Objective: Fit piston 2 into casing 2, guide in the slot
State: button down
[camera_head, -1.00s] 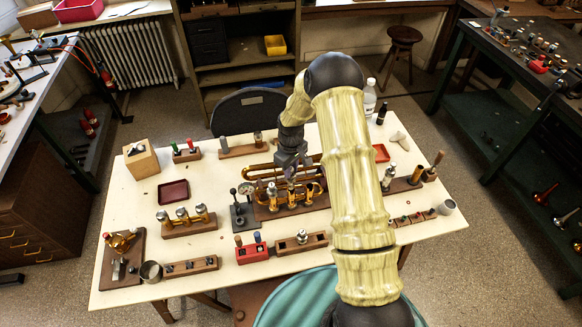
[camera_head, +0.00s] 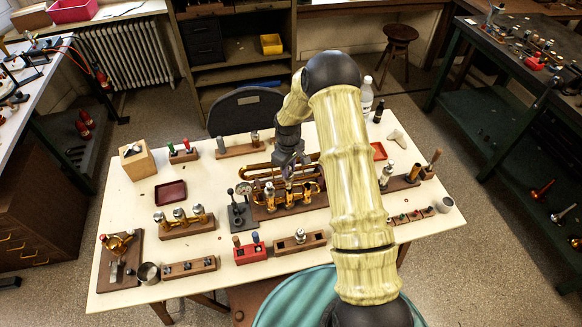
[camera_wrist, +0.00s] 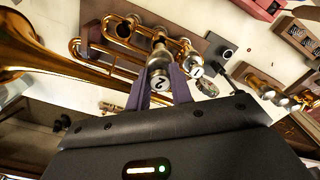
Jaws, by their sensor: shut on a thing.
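My gripper (camera_wrist: 161,88) is shut on piston 2 (camera_wrist: 159,84), whose pale cap marked "2" shows between the fingers in the wrist view. The piston's silver body points away from me toward the brass valve casings. In the head view my gripper (camera_head: 288,166) is above the middle of the horn's valve block (camera_head: 290,196). A pale cap marked "1" (camera_wrist: 196,71) sits on the neighbouring casing, beside my finger. Another casing (camera_wrist: 123,30) shows on the other side. I cannot tell whether the piston's lower end is inside casing 2. The guide and slot are hidden.
The horn's bell (camera_wrist: 30,50) is close by on the left in the wrist view. A dark gauge stand (camera_head: 239,214) is left of the horn. A rack of valves (camera_head: 184,224), a red block (camera_head: 250,253) and a wooden tray (camera_head: 312,241) stand in front.

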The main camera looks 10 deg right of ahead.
jog(key=shift+a, duration=0.15)
jog(key=shift+s, duration=0.1)
jog(key=shift+w+d, duration=0.2)
jog(key=shift+d, duration=0.15)
jog(key=shift+s+a, duration=0.1)
jog(key=shift+a, duration=0.1)
dwell(0.5)
jog(key=shift+f, duration=0.1)
jog(key=shift+f+b, duration=0.35)
jog(key=shift+b, duration=0.15)
jog(key=shift+f, duration=0.3)
jog(key=shift+s+f+b, duration=0.1)
jog(key=shift+f+b, duration=0.05)
jog(key=shift+b, duration=0.15)
jog(key=shift+f, duration=0.1)
